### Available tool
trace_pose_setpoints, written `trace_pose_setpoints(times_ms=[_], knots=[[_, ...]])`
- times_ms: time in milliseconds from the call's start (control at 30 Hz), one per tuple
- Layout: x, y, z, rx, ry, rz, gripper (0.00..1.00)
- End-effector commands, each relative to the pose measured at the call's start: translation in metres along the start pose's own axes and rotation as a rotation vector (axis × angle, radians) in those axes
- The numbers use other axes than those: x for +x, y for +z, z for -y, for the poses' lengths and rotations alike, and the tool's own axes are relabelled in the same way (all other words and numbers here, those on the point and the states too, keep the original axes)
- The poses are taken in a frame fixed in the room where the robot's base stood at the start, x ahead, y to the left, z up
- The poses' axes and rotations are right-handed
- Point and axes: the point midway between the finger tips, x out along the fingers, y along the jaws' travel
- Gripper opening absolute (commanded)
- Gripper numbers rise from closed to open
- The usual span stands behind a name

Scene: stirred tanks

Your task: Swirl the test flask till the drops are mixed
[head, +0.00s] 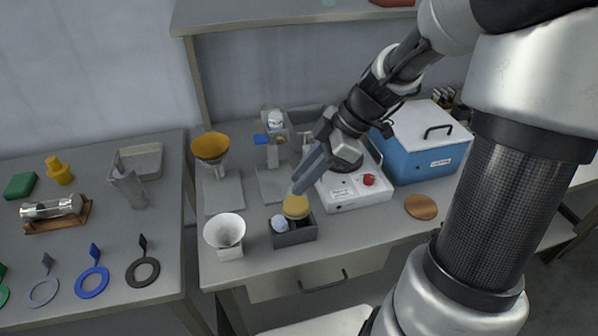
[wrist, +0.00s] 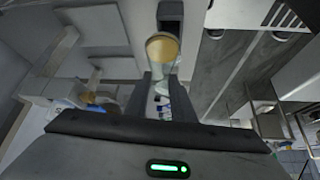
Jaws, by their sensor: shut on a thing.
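The test flask (head: 296,208), with a yellow-amber part showing, is at the tips of my gripper (head: 298,188) in the head view. It hangs over or just inside a small dark grey box (head: 298,238); I cannot tell whether it touches it. In the wrist view the flask's tan round face (wrist: 163,47) and clear glass sit between the fingertips of my gripper (wrist: 162,78). My gripper is shut on the flask. Separate drops inside cannot be made out.
A white round-topped item (head: 279,223) sits in the box's left part. A white device with a red knob (head: 369,180) and a blue case (head: 428,152) are right.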

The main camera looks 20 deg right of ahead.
Motion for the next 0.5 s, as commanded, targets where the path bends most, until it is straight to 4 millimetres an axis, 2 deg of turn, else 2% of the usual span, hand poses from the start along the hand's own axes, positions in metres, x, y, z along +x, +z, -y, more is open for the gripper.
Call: trace_pose_setpoints(times_ms=[233, 500], knots=[[-0.008, 0.013, 0.007, 0.002, -0.001, -0.001, 0.00], [-0.017, 0.027, 0.004, 0.001, -0.002, -0.001, 0.00]])
